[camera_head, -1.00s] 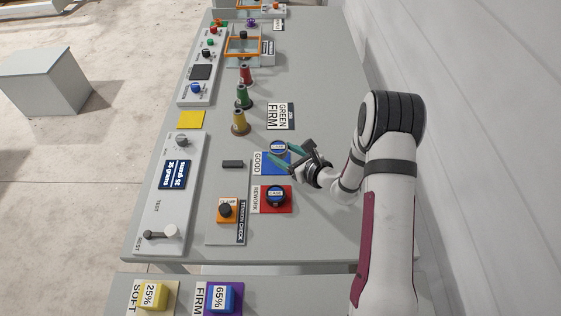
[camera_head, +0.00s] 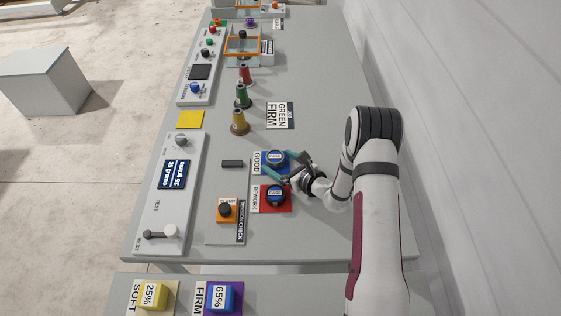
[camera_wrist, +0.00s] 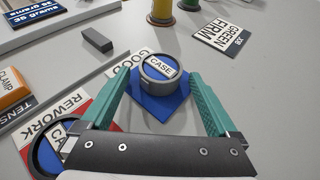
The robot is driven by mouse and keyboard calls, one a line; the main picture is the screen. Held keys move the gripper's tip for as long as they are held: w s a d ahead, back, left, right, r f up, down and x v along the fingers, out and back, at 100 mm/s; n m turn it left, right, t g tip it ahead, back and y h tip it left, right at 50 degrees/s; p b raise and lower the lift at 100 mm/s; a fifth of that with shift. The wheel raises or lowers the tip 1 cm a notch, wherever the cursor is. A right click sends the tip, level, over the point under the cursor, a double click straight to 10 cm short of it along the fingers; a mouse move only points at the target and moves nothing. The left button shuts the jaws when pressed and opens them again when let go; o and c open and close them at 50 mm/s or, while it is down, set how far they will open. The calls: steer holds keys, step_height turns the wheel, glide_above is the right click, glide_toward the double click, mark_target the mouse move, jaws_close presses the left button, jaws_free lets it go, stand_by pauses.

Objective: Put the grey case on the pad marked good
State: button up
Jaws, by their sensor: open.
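The grey case (camera_wrist: 159,68) is a round tin with a blue top and a white CASE label. It appears to rest upright on the blue pad (camera_wrist: 160,107) marked GOOD, toward its far part in the wrist view. It also shows in the head view (camera_head: 276,158). My gripper (camera_head: 279,163) is open, its teal fingers on either side of the case. In the wrist view a gap shows on the right side; contact on the left is hard to tell. A darker case (camera_head: 275,194) sits on the red REWORK pad (camera_head: 261,206), close beside my gripper.
A small dark grey block (camera_head: 232,164) and an orange clamp (camera_head: 226,212) lie left of the pads. Yellow, green and red cones (camera_head: 239,122) stand farther up the table. A GREEN FIRM card (camera_head: 280,115) lies beyond the GOOD pad. The table's right side is mostly clear.

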steer(key=shift+s+d+r, duration=0.1)
steer(key=shift+r, duration=0.1)
steer(key=v, duration=1.1)
steer(key=shift+s+d+r, duration=0.1)
steer(key=shift+s+r, duration=0.05)
steer(key=s+a+r+n+g+y, duration=0.4)
steer(key=s+a+r+n+g, duration=0.65)
steer(key=r, duration=0.55)
steer(key=s+d+r+n+g+h, duration=0.15)
steer(key=s+n+h, duration=0.6)
steer(key=s, duration=0.75)
steer(key=s+d+n+t+h, duration=0.1)
steer(key=s+d+n+h, duration=0.2)
steer(key=d, duration=0.5)
steer(key=shift+s+n, duration=0.2)
steer(key=shift+n, duration=0.6)
